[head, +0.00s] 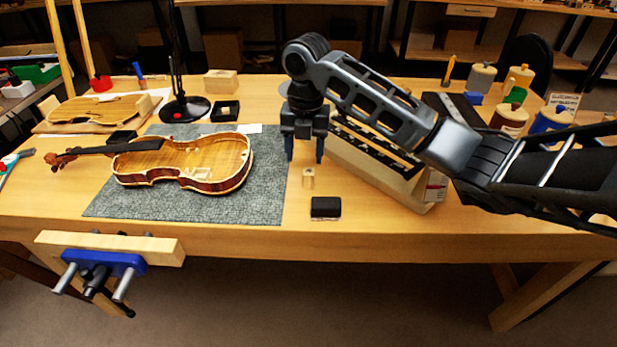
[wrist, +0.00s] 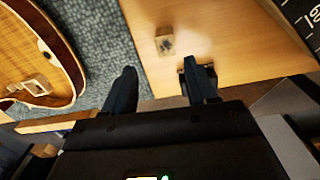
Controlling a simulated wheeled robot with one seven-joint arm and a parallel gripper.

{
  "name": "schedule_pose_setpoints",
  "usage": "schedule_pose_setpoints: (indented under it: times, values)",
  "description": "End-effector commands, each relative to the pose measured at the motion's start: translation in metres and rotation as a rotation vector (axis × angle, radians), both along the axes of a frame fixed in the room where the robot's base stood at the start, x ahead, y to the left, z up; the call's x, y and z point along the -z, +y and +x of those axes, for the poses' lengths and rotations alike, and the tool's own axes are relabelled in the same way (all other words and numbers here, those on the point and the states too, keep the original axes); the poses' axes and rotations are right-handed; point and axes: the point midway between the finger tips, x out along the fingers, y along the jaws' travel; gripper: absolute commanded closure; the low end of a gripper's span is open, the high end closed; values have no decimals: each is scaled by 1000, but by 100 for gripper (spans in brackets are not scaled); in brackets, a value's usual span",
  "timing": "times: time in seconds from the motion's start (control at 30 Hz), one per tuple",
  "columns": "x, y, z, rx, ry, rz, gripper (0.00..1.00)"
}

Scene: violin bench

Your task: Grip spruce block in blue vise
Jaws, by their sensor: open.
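A small pale wooden block (head: 308,178), which looks like the spruce block, sits on the bare bench just right of the grey mat. It also shows in the wrist view (wrist: 165,40), with a darker mark on its visible face. My gripper (head: 305,158) points down above the bench, open and empty, its fingers apart from the block. In the wrist view the block lies beyond the gap between the fingertips (wrist: 160,68). The blue vise (head: 103,263) is on the bench's front edge at left, with a wooden jaw. I cannot tell how wide its jaws stand.
An open violin body (head: 185,165) lies on the grey mat (head: 265,190). A black-topped block (head: 325,207) sits near the front edge, close to the pale block. A slanted tool rack (head: 385,180) stands right of my gripper. The front right bench is clear.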

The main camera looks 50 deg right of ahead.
Motion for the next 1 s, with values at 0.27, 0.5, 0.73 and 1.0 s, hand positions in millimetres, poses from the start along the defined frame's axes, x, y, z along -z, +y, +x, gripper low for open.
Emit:
schedule_pose_setpoints:
  times: [0.27, 0.5, 0.73, 1.0]
  values:
    - [19, -9, -5, -11, 26, -15, 43]
    - [46, -11, -3, -10, 26, -14, 43]
    - [72, -12, -1, -9, 21, -14, 43]
    - [75, -12, -1, -9, 20, -15, 43]
